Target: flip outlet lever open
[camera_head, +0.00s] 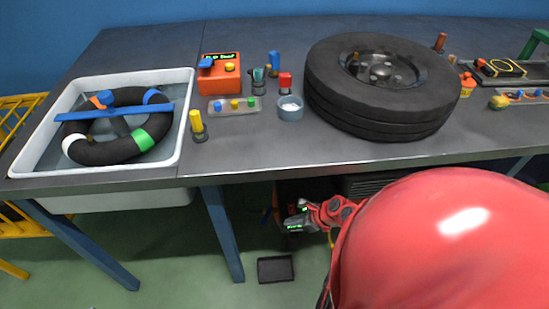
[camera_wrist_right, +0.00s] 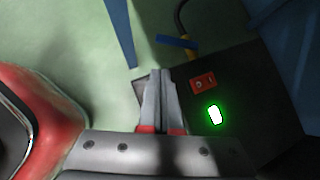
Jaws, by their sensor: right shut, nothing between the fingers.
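In the right wrist view a blue lever (camera_wrist_right: 177,41) lies across a yellow fitting (camera_wrist_right: 192,50), with a dark hose curving up from it. The fitting is at the edge of a black box (camera_wrist_right: 255,95). My right gripper (camera_wrist_right: 160,73) is shut and empty, its fingertips below and left of the lever and apart from it. My left gripper is not in view.
The black box carries a red switch (camera_wrist_right: 204,81) and a glowing green light (camera_wrist_right: 215,115). A blue bench leg (camera_head: 220,232) stands left of my gripper. A small black tray (camera_head: 276,269) lies on the floor. The bench top (camera_head: 245,150) is above, with a tyre (camera_head: 330,85) on it.

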